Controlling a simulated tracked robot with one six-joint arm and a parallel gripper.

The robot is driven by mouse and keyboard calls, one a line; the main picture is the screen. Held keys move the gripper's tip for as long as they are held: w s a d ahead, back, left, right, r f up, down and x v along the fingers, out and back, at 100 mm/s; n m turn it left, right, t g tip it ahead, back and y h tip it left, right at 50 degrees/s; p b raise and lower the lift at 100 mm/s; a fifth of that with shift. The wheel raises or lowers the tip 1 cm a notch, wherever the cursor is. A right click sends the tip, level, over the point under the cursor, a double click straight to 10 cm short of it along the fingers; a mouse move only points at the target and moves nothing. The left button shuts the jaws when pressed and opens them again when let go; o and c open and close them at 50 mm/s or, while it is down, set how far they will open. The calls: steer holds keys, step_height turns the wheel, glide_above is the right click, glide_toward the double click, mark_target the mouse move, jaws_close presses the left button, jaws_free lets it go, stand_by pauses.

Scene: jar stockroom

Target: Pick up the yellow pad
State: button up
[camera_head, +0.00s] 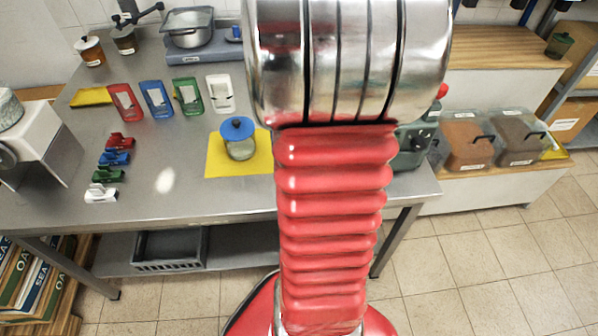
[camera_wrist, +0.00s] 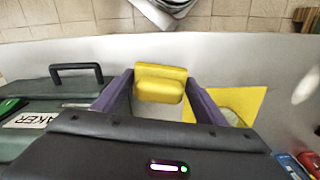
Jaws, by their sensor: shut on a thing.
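The yellow pad (camera_wrist: 158,91) shows in the wrist view as a small, rounded yellow block with a flat strip along its far edge. My gripper (camera_wrist: 160,84) has its two purple fingers on either side of it and is shut on it. Whether the pad still touches the table below is unclear. In the head view my red arm hides the gripper and the pad.
A yellow mat (camera_head: 216,167) with a blue-lidded jar (camera_head: 239,149) lies left of my arm; the mat also shows in the wrist view (camera_wrist: 248,102). A grey-green machine (camera_wrist: 32,92) with a handle stands close by. Slicers and small coloured items line the table's left.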

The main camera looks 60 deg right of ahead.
steer(key=shift+r, duration=0.9)
steer(key=o, duration=0.5)
steer(key=c, duration=0.4)
steer(key=shift+w, duration=0.1)
